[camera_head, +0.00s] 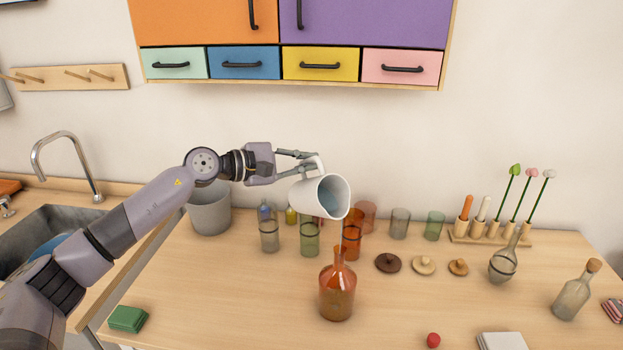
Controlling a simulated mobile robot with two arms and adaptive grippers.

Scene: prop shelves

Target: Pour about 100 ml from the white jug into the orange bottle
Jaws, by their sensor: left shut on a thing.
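My left gripper (308,164) is shut on the white jug (311,199) near its handle and holds it in the air. The jug is tilted with its mouth toward the right and front, and bluish liquid shows inside. The orange bottle (337,292) stands upright on the table below the jug's lower rim. A thin pale streak runs from the rim toward the bottle's neck; it looks like liquid, but it is too fine to be sure. I cannot tell the level in the bottle. My right gripper is not in view.
Several coloured glasses (310,238) stand behind the bottle. Lids (388,263) lie to its right. A clear flask (503,265) and a corked bottle (573,295) stand further right. A grey bin (209,210) is behind my arm.

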